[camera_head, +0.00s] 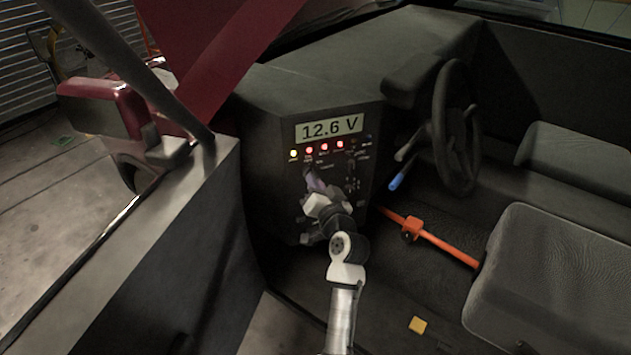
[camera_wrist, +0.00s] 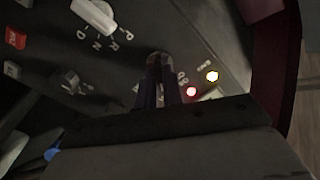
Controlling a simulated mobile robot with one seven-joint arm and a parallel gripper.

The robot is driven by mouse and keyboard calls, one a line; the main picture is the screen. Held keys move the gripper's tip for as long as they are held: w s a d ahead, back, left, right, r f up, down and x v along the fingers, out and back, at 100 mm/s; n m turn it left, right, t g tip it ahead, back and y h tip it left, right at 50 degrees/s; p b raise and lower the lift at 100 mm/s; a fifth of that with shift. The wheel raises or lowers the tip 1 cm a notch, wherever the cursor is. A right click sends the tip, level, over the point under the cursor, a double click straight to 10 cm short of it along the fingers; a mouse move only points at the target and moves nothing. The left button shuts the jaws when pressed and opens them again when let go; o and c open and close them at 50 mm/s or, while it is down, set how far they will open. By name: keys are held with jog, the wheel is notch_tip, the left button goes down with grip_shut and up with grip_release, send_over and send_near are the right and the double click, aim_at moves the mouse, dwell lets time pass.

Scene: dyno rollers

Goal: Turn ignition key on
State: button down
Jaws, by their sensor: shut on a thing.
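The ignition key (camera_wrist: 160,60) is a small dark shape at the fingertips of my gripper (camera_wrist: 158,82) in the wrist view. The fingers are closed on it against the dark dash panel. Most of the key is hidden by the fingers, so its exact angle cannot be told. In the head view my gripper (camera_head: 314,180) reaches the panel just below the row of lamps and hides the key. The display (camera_head: 329,129) above reads 12.6 V.
A white selector lever (camera_wrist: 93,14) beside the letters P, R, N, D and a red switch (camera_wrist: 15,38) are near my gripper. The steering wheel (camera_head: 455,125), a blue-tipped stalk (camera_head: 396,181), an orange bar (camera_head: 445,248) and a seat (camera_head: 550,285) lie to the right. A door (camera_head: 170,260) stands left.

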jog(key=shift+m+p, duration=0.35)
jog(key=shift+m, duration=0.65)
jog(key=c, duration=1.5)
grip_release()
jog(key=shift+b+v, duration=1.95)
jog(key=shift+v, duration=5)
